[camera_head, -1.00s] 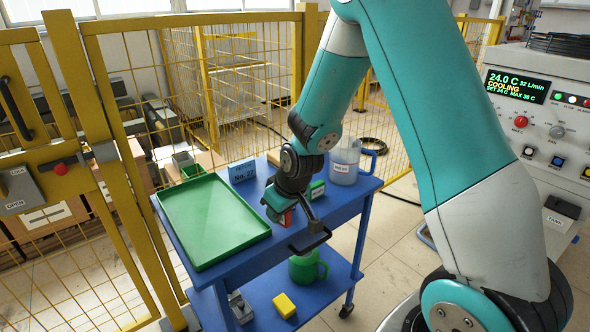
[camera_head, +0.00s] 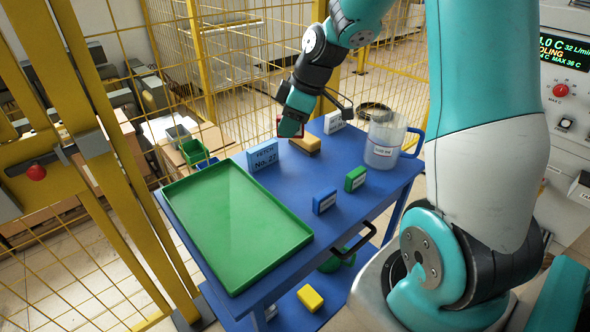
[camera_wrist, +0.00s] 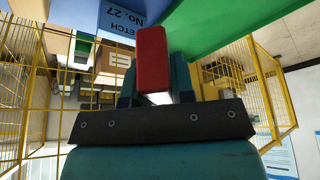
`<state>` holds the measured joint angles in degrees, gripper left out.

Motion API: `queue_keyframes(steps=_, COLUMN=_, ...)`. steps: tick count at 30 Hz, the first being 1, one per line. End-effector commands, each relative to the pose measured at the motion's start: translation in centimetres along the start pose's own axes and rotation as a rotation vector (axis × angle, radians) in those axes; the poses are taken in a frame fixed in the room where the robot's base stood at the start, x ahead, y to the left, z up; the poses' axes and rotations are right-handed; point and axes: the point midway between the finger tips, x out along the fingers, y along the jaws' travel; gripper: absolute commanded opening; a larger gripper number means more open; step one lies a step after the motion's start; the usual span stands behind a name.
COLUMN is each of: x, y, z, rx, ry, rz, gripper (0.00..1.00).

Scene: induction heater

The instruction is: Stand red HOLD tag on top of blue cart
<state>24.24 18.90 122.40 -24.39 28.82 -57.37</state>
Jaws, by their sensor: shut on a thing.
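The red tag (camera_wrist: 152,55) is held between the fingers of my gripper (camera_wrist: 153,88) in the wrist view, its long side pointing away from the wrist. Any lettering on it is not visible. In the head view my gripper (camera_head: 291,128) is over the far side of the blue cart (camera_head: 285,190), just behind a tan block. Only red edges of the tag (camera_head: 280,121) show there, as the fingers hide most of it. I cannot tell whether the tag touches the cart top.
A green tray (camera_head: 235,225) fills the cart's left side. A blue No. 27 sign (camera_head: 262,156), tan block (camera_head: 305,144), white tag (camera_head: 334,122), jug (camera_head: 384,140), green block (camera_head: 355,179) and blue block (camera_head: 325,201) stand on top. The middle is clear.

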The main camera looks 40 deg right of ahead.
Motion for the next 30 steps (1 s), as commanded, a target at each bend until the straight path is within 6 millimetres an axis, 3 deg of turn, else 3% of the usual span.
queue_keyframes(steps=3, x=3.4, y=-0.1, z=1.5, rx=0.005, ry=-0.002, rz=-0.006, gripper=0.0)
queue_keyframes(steps=9, x=7.8, y=-0.1, z=3.2, rx=0.003, ry=-0.002, rz=-0.004, gripper=0.0)
queue_keyframes(steps=24, x=12.9, y=-0.1, z=5.1, rx=-0.001, ry=0.0, rz=-0.002, gripper=0.0)
queue_keyframes(steps=30, x=13.0, y=0.0, z=5.1, rx=-0.002, ry=0.001, rz=0.001, gripper=0.0)
